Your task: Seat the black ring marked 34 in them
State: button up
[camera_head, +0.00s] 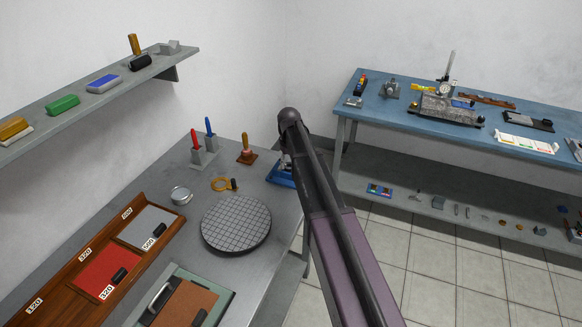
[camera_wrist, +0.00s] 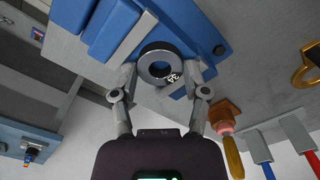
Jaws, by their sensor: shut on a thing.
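The black ring (camera_wrist: 148,75) marked 34 shows in the wrist view with its hole facing the camera and its white number at the lower right of its face. My gripper (camera_wrist: 165,74) is shut on it, one finger at each side. Behind and around the ring is a blue fixture (camera_wrist: 195,22) with pale grey bars (camera_wrist: 136,38). I cannot tell whether the ring touches the fixture or hangs above it. In the head view my arm covers the gripper and the ring; only part of the blue fixture (camera_head: 281,174) shows beside the arm.
A wooden-handled tool (camera_head: 246,151), red and blue handled tools (camera_head: 196,142) and a brass ring piece (camera_head: 219,184) stand near the fixture. A round gridded plate (camera_head: 236,223) lies in front. A blue table (camera_head: 390,104) with instruments stands beyond, at right.

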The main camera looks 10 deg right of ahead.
jog(key=shift+w+r+p, duration=0.1)
jog(key=shift+r+p, duration=2.25)
jog(key=shift+r, duration=0.1)
